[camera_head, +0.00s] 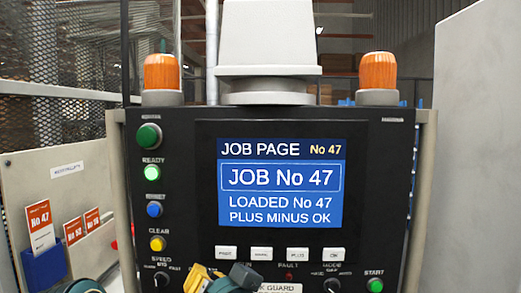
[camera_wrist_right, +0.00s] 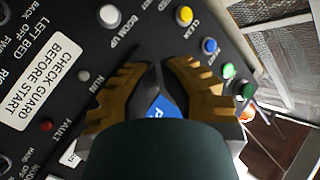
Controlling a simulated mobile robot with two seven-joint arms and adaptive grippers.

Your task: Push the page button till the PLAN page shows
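The control panel's screen (camera_head: 280,180) is blue and reads JOB PAGE, JOB No 47. Below it is a row of small white buttons. The leftmost is the page button (camera_head: 226,252), its label small; minus (camera_head: 261,253), plus (camera_head: 297,253) and OK (camera_head: 333,254) follow. My right gripper (camera_head: 222,275), with yellow fingers, is at the bottom edge, below the page button and apart from it in the picture. In the right wrist view its fingertips (camera_wrist_right: 156,67) come almost together and hold nothing. Dark casing hides part of the panel there. My left gripper is not seen.
Lamp buttons line the panel's left side: green (camera_head: 149,136), blue (camera_head: 154,210) and yellow (camera_head: 157,243). A green start button (camera_head: 375,285) is at lower right. Orange beacons (camera_head: 162,72) stand on top. Job cards (camera_head: 40,226) sit in a rack at left.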

